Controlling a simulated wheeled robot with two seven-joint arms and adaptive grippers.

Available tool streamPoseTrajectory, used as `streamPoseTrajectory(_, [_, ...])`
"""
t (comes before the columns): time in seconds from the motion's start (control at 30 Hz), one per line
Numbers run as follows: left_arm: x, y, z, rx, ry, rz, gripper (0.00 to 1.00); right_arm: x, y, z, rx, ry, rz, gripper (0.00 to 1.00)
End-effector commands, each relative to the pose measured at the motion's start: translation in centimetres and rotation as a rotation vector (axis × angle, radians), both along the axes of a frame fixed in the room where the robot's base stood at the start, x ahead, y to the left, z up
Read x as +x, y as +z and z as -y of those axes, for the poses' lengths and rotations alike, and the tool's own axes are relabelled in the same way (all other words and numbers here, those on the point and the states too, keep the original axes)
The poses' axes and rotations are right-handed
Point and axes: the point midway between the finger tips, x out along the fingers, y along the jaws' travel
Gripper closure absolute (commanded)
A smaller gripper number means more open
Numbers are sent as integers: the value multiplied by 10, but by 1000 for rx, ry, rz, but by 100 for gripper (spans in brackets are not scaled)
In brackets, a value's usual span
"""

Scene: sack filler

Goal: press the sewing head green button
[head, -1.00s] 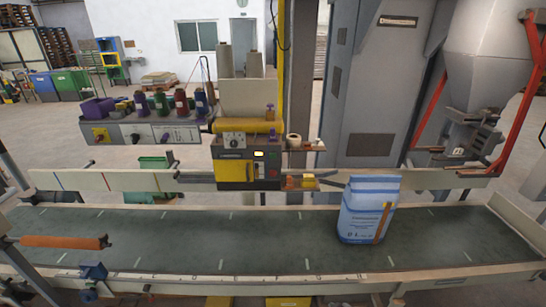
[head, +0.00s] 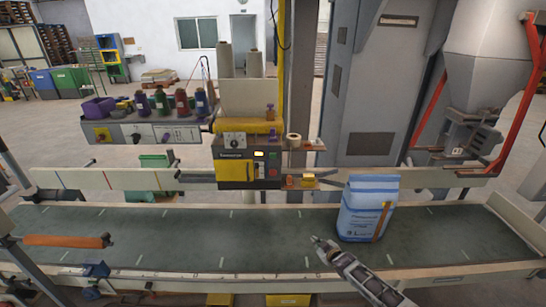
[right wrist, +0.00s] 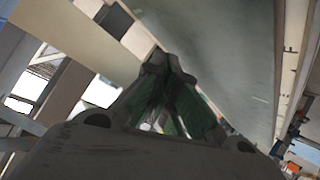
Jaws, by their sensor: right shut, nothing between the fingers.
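The sewing head (head: 248,158) is a dark and yellow box behind the conveyor, with a small lit display on its front. A small green button (head: 272,157) seems to sit at the right of its panel, above a red one; both are tiny here. My right gripper (head: 317,240) is shut and empty over the conveyor's front part, left of the sack and well short of the sewing head. Its closed dark fingers also show in the right wrist view (right wrist: 163,68). My left gripper is not in view.
A blue and white sack (head: 366,205) stands upright on the conveyor belt (head: 190,235). A pale guide rail (head: 110,180) runs behind the belt. An orange roller (head: 65,241) juts in at left. Thread cones (head: 182,104) stand on a shelf behind.

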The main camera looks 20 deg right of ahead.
Motion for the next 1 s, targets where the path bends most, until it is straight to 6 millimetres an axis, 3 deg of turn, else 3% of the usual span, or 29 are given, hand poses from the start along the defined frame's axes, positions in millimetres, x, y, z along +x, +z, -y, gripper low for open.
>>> streamPoseTrajectory(0.2, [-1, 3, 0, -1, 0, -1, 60, 28, 59, -19, 16, 53, 101, 100])
streamPoseTrajectory(0.5, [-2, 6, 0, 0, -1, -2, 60, 52, 138, -54, 51, 134, 239, 100])
streamPoseTrajectory(1.0, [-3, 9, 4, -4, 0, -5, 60, 60, 269, -124, 120, 279, 477, 100])
